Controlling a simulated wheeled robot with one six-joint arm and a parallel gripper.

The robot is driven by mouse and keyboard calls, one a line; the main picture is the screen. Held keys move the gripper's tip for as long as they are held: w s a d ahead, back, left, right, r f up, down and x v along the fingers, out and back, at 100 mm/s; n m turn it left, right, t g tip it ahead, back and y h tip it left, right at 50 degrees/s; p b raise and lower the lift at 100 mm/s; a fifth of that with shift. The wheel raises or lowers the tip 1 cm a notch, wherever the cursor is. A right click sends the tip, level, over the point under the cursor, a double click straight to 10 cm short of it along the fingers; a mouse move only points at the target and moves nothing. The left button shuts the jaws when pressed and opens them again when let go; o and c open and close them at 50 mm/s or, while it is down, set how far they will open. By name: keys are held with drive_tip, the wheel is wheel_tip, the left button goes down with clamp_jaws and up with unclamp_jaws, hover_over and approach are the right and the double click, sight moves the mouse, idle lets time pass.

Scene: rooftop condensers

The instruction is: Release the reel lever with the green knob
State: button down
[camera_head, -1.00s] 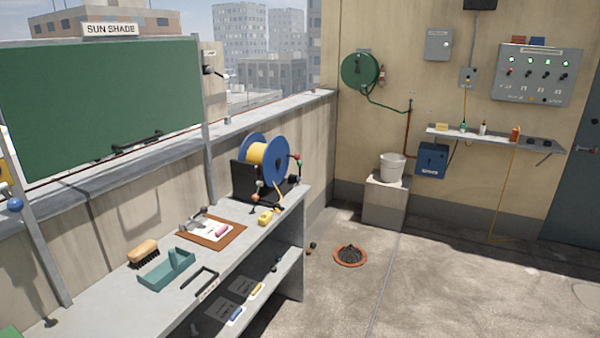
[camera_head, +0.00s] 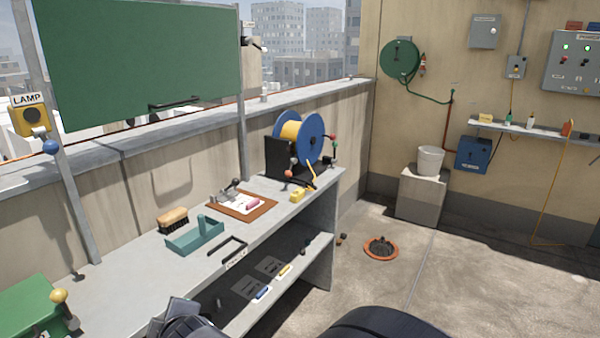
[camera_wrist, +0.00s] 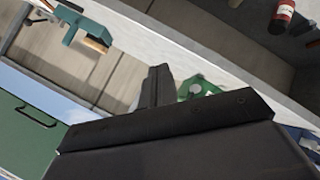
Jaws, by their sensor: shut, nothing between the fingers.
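The blue reel (camera_head: 313,138) wound with yellow line stands in a dark bracket at the far end of the bench in the head view. Short levers stick out beside it. The green knob (camera_head: 335,146) is on its right side, just below a red knob (camera_head: 332,136). My gripper (camera_wrist: 157,72) shows dark in the wrist view, shut and empty, apart from the reel. I cannot make out the reel or the green knob in the wrist view.
A yellow LAMP box (camera_head: 30,120) is at left, and a green box (camera_head: 35,308) with a yellow knob stands near.

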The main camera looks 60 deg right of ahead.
drive_tip(key=w+d+f+n+t+y+b, duration=0.3)
drive_tip(key=w+d+n+t+b, duration=0.3)
drive_tip(key=n, duration=0.9)
drive_tip(key=w+t+y+b, duration=0.1)
drive_tip(key=w+t+b, duration=0.1)
drive_tip(key=t+b, duration=0.2)
drive_tip(key=shift+w+d+b, duration=0.2)
drive_tip(key=shift+b, duration=0.9)
